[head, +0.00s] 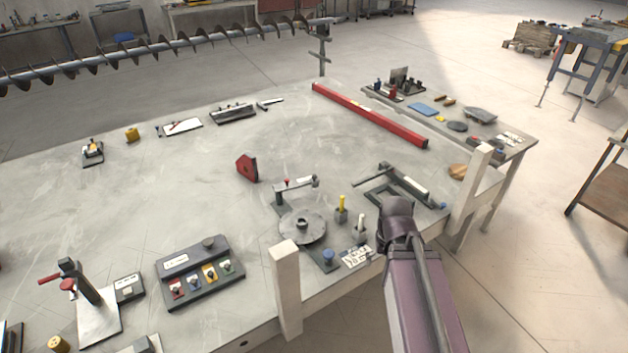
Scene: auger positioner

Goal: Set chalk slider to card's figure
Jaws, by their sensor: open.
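A white card (356,257) with dark marks, too small to read, lies at the table's front edge. Beside it a yellow stick (342,203) and a pale stick (361,221) stand upright in small dark holders. Left of them is a fixture with a round grey disc (303,228) and a small arm (298,184) above it. Right of them is a dark frame with a rail and a white piece (415,188). I cannot tell which part is the chalk slider or read its setting. My purple arm reaches in from the bottom right; my gripper does not show.
A button box (200,270) and a red-handled stand (88,290) are at front left. A red wedge (247,168) and a long red bar (370,115) lie farther back. White posts (286,290) rise at the front edge. The table's middle left is clear.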

